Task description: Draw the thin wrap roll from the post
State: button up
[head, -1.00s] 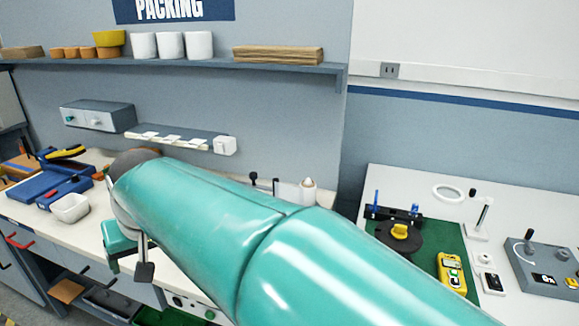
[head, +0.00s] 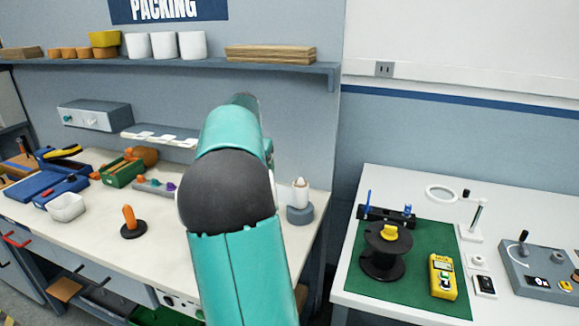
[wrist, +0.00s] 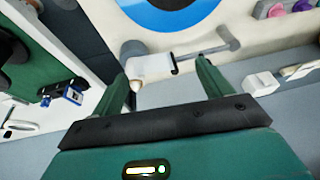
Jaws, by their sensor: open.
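The white wrap roll (head: 300,193) stands upright at the right end of the packing bench, on a round grey base (head: 300,214), with a peach-coloured tip on top. In the wrist view, a white roll-like body (wrist: 150,66) with a small peach tip shows beyond my fingers and seems to be the same roll. My gripper (wrist: 160,68) is open and empty, its two green fingers apart with the white body seen between them. I cannot tell how far off it is. My gripper is hidden behind my arm in the head view.
On the right table are a black reel (head: 383,258) and a yellow meter (head: 443,276). A blue ring (wrist: 205,8) shows in the wrist view.

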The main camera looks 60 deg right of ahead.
aim_at(299, 180)
jog(key=s+d+f+m+g, duration=0.1)
jog(key=s+d+f+m, duration=0.15)
jog(key=d, duration=0.35)
jog(key=s+d+f+m+g, duration=0.1)
jog(key=s+d+f, duration=0.15)
jog(key=d, duration=0.35)
jog(key=shift+n+h, duration=0.25)
jog(key=shift+h, duration=0.05)
jog(key=x, duration=1.3)
jog(key=shift+s+d+r, duration=0.1)
jog(key=shift+s+d, duration=0.1)
jog(key=shift+s, duration=0.05)
jog(key=c, duration=1.1)
jog(key=shift+r, duration=0.1)
jog(key=shift+r, duration=1.8)
jog(key=shift+r, duration=1.65)
jog(key=shift+r, duration=0.1)
